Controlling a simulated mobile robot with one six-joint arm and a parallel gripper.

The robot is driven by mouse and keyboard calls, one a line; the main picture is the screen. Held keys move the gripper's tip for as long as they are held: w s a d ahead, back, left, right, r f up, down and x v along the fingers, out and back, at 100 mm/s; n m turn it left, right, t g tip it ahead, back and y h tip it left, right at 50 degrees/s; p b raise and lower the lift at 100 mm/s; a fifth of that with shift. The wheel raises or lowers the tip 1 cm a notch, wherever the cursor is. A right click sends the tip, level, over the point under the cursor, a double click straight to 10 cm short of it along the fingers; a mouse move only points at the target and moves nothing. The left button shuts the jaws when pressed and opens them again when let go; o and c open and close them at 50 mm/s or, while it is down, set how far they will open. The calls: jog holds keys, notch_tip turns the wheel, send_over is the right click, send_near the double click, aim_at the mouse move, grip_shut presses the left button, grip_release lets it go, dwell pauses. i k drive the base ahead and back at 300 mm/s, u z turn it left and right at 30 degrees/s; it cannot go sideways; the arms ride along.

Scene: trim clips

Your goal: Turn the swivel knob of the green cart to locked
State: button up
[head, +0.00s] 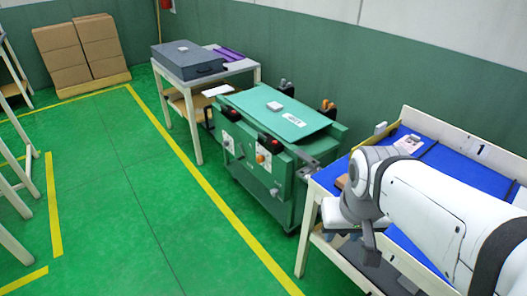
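The green cart (245,99) stands in the middle of the head view against the wall side. Its front face carries two white plates; the right one has an orange knob (260,158), and a dark knob with red (232,113) sits at the upper left edge. Another dark-and-red knob (270,143) is at the front right corner. I cannot tell which is the swivel knob or how it is set. My gripper (370,245) hangs at the end of my white arm, right of the cart and apart from it, over the front of the blue-topped table. Its fingers are too unclear to read.
The blue-topped table (410,230) with a white frame stands close to the cart's right. A white-legged table (245,68) with a dark case (187,62) stands left of it. Cardboard boxes (80,50) are at the back left. The green floor in front is clear.

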aim_at(274, 192)
jog(key=u, duration=0.2)
jog(key=i, duration=1)
jog(key=z, duration=0.05)
jog(key=k, duration=1.2)
jog(key=u, duration=0.45)
jog(key=i, duration=1)
